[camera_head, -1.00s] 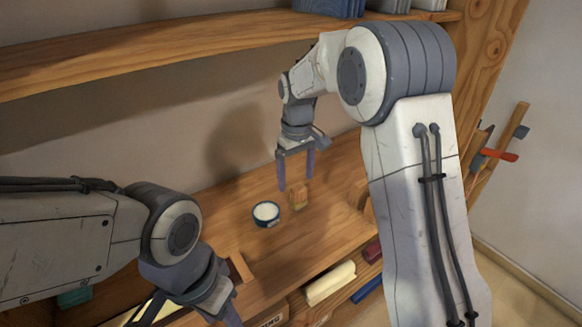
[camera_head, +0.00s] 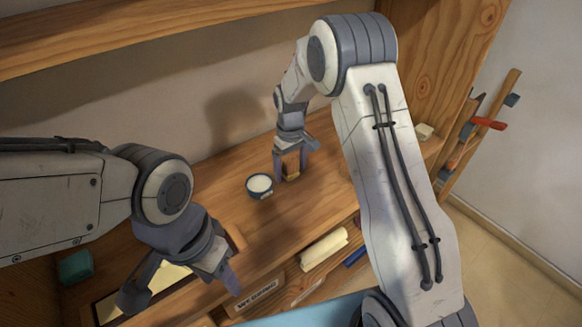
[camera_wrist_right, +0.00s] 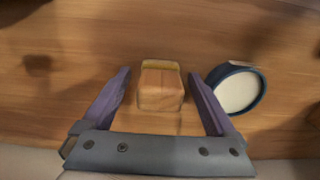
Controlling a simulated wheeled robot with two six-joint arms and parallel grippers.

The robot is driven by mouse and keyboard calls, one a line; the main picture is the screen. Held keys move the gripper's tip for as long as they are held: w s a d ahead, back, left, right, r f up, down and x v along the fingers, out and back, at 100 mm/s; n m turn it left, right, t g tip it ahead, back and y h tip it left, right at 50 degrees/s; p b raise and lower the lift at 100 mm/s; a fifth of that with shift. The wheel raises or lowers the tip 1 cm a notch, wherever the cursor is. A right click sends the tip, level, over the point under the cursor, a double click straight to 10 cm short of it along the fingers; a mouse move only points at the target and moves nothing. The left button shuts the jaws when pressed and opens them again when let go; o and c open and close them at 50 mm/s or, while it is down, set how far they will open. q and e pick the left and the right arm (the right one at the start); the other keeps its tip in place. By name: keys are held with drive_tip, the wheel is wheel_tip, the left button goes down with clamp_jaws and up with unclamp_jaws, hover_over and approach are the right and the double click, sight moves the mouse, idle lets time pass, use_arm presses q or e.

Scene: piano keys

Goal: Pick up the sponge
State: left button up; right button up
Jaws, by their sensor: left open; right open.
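A small sponge-like block (camera_head: 291,172) stands on the wooden shelf, tan with a yellowish edge. In the right wrist view the block (camera_wrist_right: 160,88) is between the two purple fingers, with a gap on either side. My right gripper (camera_head: 290,172) is open, pointing down, with its fingers on both sides of the block; in the wrist view the gripper (camera_wrist_right: 160,100) is not closed on it. My left gripper (camera_head: 180,285) is open and empty at the lower left, in front of the shelf and away from the block.
A round dark-blue tin with white contents (camera_head: 260,185) stands beside the block and close to a right gripper finger in the wrist view (camera_wrist_right: 238,90). A pale yellow roll (camera_head: 324,248) and a labelled drawer front (camera_head: 257,295) lie below.

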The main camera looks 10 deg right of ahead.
sight(294, 161)
drive_tip(key=c, duration=1.4)
drive_tip(key=shift+c, duration=0.2)
drive_tip(key=shift+r, duration=0.5)
drive_tip(key=r, duration=0.2)
drive_tip(key=r+b, duration=0.1)
drive_tip(key=shift+s+d+r, duration=0.35)
drive_tip(key=shift+s+d, duration=0.05)
drive_tip(key=s+d+r+b, duration=0.1)
drive_tip(key=s+d+r, duration=0.5)
drive_tip(key=s, duration=0.2)
drive_tip(key=shift+s+r, duration=0.2)
drive_tip(key=shift+s, duration=0.2)
drive_tip(key=o, duration=0.6)
drive_tip(key=shift+c, duration=0.2)
drive_tip(key=c, duration=0.4)
